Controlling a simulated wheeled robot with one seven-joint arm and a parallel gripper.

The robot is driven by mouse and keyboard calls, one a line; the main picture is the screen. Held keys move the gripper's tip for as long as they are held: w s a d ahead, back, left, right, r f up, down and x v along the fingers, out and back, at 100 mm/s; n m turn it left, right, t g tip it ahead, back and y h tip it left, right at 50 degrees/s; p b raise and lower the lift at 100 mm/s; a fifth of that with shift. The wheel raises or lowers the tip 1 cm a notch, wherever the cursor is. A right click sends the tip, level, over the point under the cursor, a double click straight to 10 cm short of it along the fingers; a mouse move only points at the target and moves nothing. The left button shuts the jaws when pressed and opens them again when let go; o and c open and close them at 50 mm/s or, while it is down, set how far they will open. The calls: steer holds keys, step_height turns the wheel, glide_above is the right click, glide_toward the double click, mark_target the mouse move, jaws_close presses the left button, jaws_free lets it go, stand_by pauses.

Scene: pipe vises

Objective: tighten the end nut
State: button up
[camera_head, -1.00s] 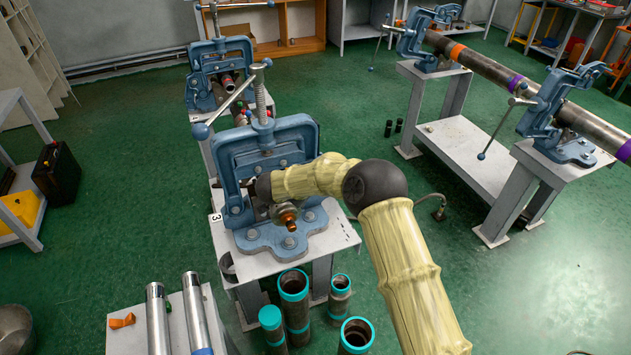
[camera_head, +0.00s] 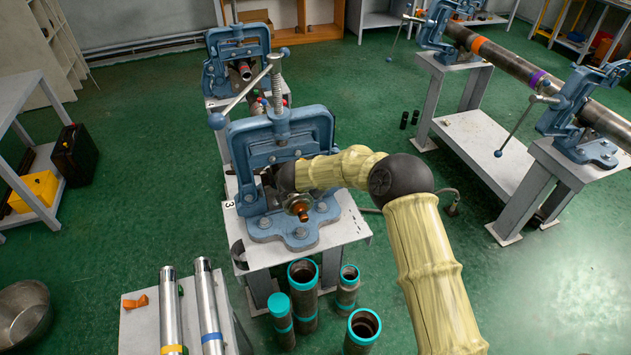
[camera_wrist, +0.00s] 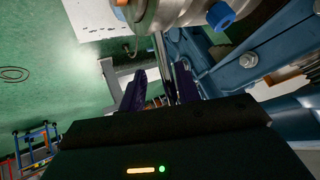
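The end nut (camera_head: 298,206) is a metal fitting with a copper-coloured tip, at the front of the nearest blue pipe vise (camera_head: 280,140). In the wrist view a round metal body (camera_wrist: 182,12), which looks like the nut fitting, shows at the top edge beside a blue cap (camera_wrist: 221,15). A slim metal bar (camera_wrist: 165,65) runs down from it between the two dark fingers of my gripper (camera_wrist: 160,70). The fingers stand apart, with a gap visible left of the bar. In the head view my wrist is beside the vise and the fingers are mostly hidden.
Pipes with teal collars (camera_head: 303,272) stand below the vise bench (camera_head: 340,228). Two silver tubes (camera_head: 207,300) lie on a low table at the front left. Another vise (camera_head: 237,60) stands behind, and a long pipe (camera_head: 510,65) is clamped at the right. Green floor lies between.

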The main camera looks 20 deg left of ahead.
steer(key=shift+s+a+r, duration=0.3)
steer(key=b+v, duration=0.2)
steer(key=v, duration=1.4)
steer(key=shift+s+r+b, duration=0.25)
steer(key=shift+s+b, duration=0.05)
steer(key=shift+b, duration=0.1)
steer(key=shift+d, duration=0.15)
